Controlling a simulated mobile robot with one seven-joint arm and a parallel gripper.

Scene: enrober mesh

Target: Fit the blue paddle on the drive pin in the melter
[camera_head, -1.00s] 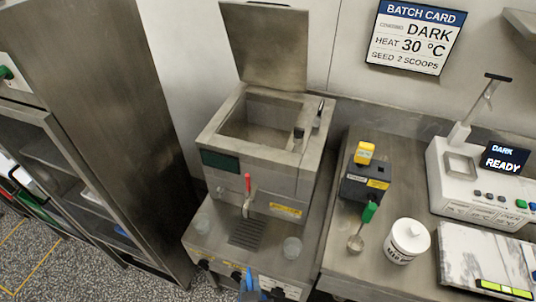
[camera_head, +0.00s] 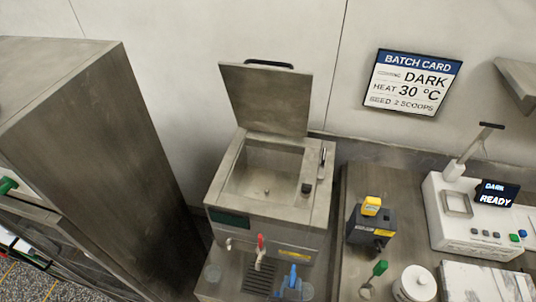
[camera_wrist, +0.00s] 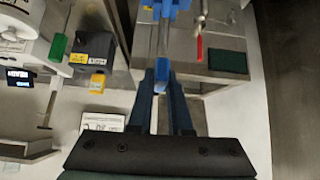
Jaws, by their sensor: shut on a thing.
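The melter (camera_head: 265,210) stands in the middle of the head view with its lid (camera_head: 270,98) raised and its tank open. The small drive pin (camera_head: 267,191) stands up from the tank floor. The blue paddle (camera_head: 292,277) shows low in the head view, in front of the melter and outside the tank. In the wrist view my gripper (camera_wrist: 162,80) is shut on the paddle's blue end. A grey shaft (camera_wrist: 164,38) runs from there to another blue part (camera_wrist: 165,8) at the top edge, partly cut off. My gripper is not clearly visible in the head view.
A red-handled tap (camera_head: 260,242) is on the melter's front, above a drip grate (camera_head: 260,278). A black-and-yellow device (camera_head: 370,225), a green-handled scoop (camera_head: 379,269) and a white jar (camera_head: 415,284) stand to the right. A tall steel cabinet (camera_head: 90,120) stands left.

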